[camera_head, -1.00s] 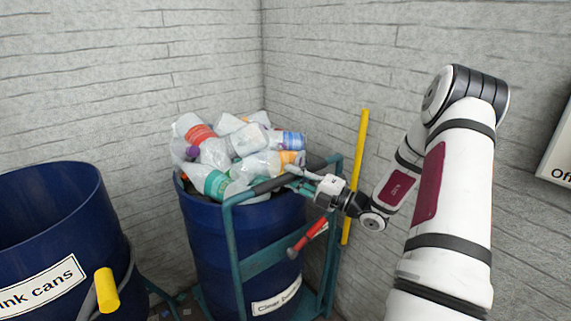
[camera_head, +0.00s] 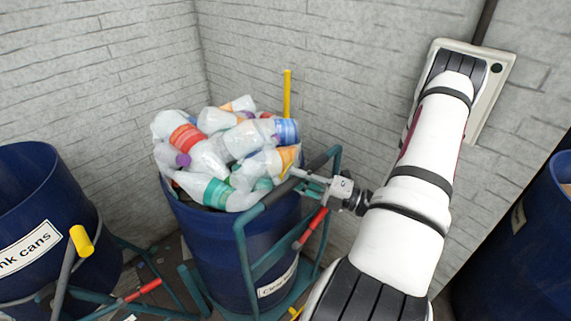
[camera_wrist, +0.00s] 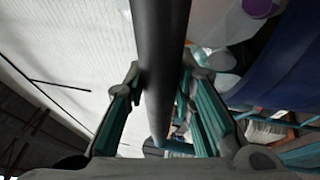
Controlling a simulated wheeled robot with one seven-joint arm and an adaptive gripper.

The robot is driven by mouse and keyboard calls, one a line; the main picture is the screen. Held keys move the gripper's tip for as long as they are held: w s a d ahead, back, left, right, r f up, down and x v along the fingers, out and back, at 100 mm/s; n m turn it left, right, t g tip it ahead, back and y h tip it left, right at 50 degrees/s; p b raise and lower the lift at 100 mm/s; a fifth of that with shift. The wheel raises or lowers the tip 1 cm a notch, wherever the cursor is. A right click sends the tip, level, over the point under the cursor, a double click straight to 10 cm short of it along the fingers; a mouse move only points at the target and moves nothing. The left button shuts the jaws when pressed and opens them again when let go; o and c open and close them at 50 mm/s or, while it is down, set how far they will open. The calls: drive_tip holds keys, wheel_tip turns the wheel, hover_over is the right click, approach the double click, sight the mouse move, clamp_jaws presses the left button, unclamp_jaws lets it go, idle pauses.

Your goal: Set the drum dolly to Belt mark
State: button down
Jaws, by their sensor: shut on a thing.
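The drum dolly (camera_head: 243,262) is a teal tube frame around a blue drum (camera_head: 215,245) heaped with clear plastic bottles. Its push handle has a dark grip, and a red lever (camera_head: 313,226) sits on the frame. My gripper (camera_head: 305,178) is shut on the dark handle bar (camera_wrist: 160,45), reaching it from the right. In the wrist view the bar runs between the two teal-padded fingers. The dolly's wheels are hidden or out of frame. No Belt mark can be made out.
Another blue drum (camera_head: 25,200), labelled for drink cans, stands on a dolly at left, close by. A third blue drum (camera_head: 530,250) is at the right edge. Grey brick walls close in behind; a yellow bar (camera_head: 287,92) and a pale wall panel (camera_head: 490,95) stand out.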

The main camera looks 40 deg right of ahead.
drive_tip(key=shift+s, duration=1.2)
drive_tip(key=c, duration=1.3)
unclamp_jaws()
drive_tip(key=shift+c, duration=0.2)
drive_tip(key=shift+d, duration=0.1)
drive_tip(key=v, duration=1.2)
drive_tip(key=shift+f, duration=0.1)
